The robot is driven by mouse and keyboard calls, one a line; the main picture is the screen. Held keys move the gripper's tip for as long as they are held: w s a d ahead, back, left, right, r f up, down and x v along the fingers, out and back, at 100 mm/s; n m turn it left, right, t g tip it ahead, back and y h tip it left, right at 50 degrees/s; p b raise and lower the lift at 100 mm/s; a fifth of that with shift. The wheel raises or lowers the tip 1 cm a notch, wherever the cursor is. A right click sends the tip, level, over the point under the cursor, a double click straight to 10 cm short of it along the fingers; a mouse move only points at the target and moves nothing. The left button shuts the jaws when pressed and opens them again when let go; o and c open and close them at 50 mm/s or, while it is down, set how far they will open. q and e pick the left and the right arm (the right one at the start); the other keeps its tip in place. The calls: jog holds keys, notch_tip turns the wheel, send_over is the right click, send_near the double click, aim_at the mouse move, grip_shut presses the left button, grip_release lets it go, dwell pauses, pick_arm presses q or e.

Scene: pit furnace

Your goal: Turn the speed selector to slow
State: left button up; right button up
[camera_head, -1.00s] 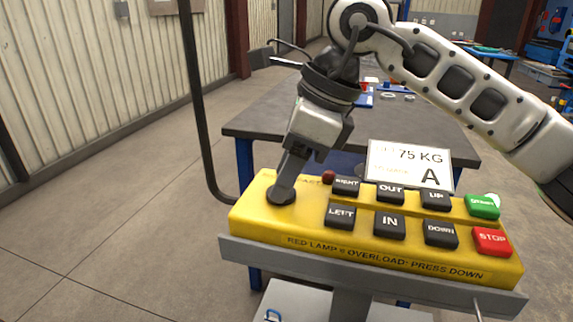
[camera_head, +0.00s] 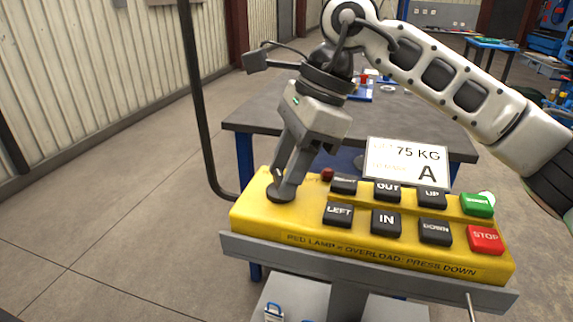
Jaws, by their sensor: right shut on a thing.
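The yellow control box (camera_head: 380,254) stands on a grey stand in front of me. The speed selector (camera_head: 281,193) is a dark round knob at the left end of its top face. My right gripper (camera_head: 284,184) reaches down from above and is shut on the selector. Its fingers cover most of the knob, so the pointer direction and most of the speed lettering are hidden. My left gripper is not in view.
Black buttons for directions (camera_head: 386,222), a green button (camera_head: 477,205) and a red STOP button (camera_head: 486,239) fill the box to the right. A small red lamp (camera_head: 327,175) sits close beside the gripper. A 75 KG sign (camera_head: 407,161) stands behind, before a dark-topped table (camera_head: 262,117).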

jog(key=o, duration=1)
jog(key=p+v, duration=0.1)
jog(key=v, duration=1.5)
jog(key=shift+d+p, duration=0.1)
jog(key=shift+p, duration=0.3)
